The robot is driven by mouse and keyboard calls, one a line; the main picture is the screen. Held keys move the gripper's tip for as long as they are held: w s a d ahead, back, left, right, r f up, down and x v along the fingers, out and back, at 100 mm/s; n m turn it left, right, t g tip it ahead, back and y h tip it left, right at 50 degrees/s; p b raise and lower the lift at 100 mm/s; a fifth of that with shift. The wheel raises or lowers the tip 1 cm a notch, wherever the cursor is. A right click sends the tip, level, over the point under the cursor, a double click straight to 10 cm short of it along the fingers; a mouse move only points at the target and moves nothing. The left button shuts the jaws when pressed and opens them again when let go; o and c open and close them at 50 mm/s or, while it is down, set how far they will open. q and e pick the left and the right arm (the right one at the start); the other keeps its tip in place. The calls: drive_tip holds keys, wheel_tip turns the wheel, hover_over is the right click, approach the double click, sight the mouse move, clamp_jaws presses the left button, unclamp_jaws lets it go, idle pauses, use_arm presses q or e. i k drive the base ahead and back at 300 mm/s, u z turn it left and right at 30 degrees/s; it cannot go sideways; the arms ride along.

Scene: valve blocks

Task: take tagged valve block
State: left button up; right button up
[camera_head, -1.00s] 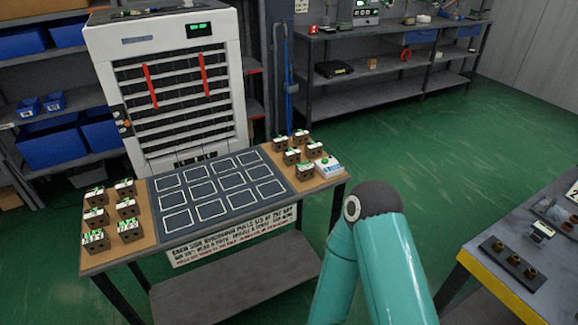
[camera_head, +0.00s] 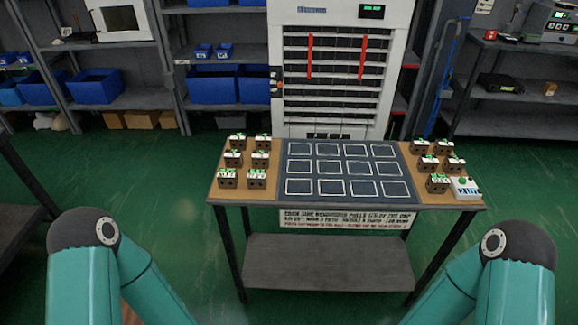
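Several dark valve blocks with white and green tagged tops stand in two columns on the left wooden strip of the table, one of them a front-left valve block (camera_head: 228,179). More stand on the right strip, such as a valve block (camera_head: 437,184). The tags are too small to read. My teal arms show at the lower left and lower right, apart from the table. Both grippers are out of view.
The table (camera_head: 347,199) has a dark centre panel with empty white-outlined rectangles. A white cabinet (camera_head: 342,124) with two red vertical strips stands behind it. A sign (camera_head: 345,219) hangs at the front edge, above a lower shelf (camera_head: 328,262). Shelves with blue bins (camera_head: 97,88) line the back.

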sight(226, 178)
drive_tip(key=z, duration=0.95)
drive_tip(key=i, duration=0.15)
drive_tip(key=u, duration=2.5)
drive_tip(key=i, duration=0.15)
drive_tip(key=u, duration=1.45)
drive_tip(key=k, duration=1.15)
drive_tip(key=z, duration=1.05)
drive_tip(key=i, duration=1.2)
drive_tip(key=z, duration=0.3)
